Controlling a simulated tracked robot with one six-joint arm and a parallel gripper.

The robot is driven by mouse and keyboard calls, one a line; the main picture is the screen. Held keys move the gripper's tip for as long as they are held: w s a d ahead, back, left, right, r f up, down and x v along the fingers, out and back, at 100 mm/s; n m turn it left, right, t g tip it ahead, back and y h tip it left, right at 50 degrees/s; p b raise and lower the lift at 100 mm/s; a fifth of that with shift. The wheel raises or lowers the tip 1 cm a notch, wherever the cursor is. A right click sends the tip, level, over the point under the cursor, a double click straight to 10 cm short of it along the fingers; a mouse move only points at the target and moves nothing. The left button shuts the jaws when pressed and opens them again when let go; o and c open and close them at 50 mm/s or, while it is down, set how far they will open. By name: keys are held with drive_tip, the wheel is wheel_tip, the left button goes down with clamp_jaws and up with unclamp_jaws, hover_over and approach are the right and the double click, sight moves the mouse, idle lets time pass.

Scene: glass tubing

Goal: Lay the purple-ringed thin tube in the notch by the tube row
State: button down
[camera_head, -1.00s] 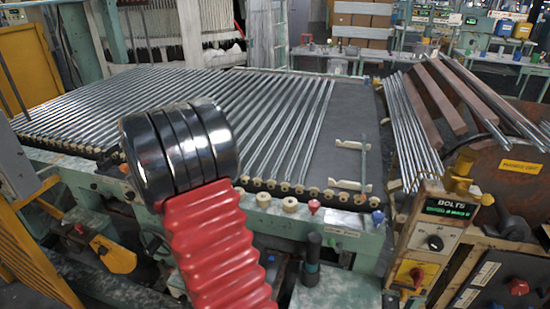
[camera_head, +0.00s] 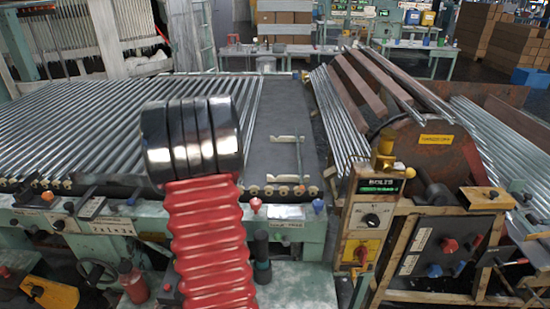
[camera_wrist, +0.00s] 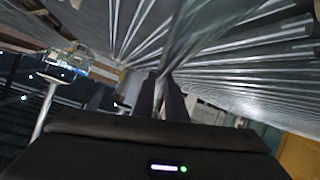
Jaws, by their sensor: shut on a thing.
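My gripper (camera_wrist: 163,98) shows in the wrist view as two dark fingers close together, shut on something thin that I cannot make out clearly. In the head view my arm's red sleeve and black rings hide it. I cannot make out a purple ring. The tube row (camera_head: 90,120) lies on the bed at the left, with its right end beside a bare dark strip. Two pale notched holders, a far one (camera_head: 286,139) and a near one (camera_head: 284,178), sit on that strip. A thin upright-looking greenish rod (camera_head: 300,158) stands or lies at their right ends.
Right of the bed, a bundle of tubes (camera_head: 338,118) slopes beside brown bars (camera_head: 372,85). A control box marked BOLTS (camera_head: 375,205) stands at the front right. A dark-handled post (camera_head: 262,255) rises before the bed. The dark strip (camera_head: 280,105) is mostly bare.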

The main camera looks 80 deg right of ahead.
drive_tip(key=s+d+m+g, duration=0.2)
drive_tip(key=s+d, duration=0.2)
drive_tip(key=s, duration=0.6)
drive_tip(key=s+d+r+m+g+h, duration=0.1)
drive_tip(key=s+d, duration=0.3)
drive_tip(key=s, duration=0.7)
drive_tip(key=shift+s+d+m+g, duration=0.25)
drive_tip(key=shift+m+g, duration=0.15)
drive_tip(key=shift+g, duration=0.1)
drive_tip(key=shift+f, duration=3.05)
drive_tip(key=shift+f, duration=0.1)
drive_tip(key=shift+w+f, duration=0.1)
drive_tip(key=shift+f, duration=1.65)
drive_tip(key=shift+f, duration=0.35)
drive_tip(key=c, duration=1.8)
unclamp_jaws()
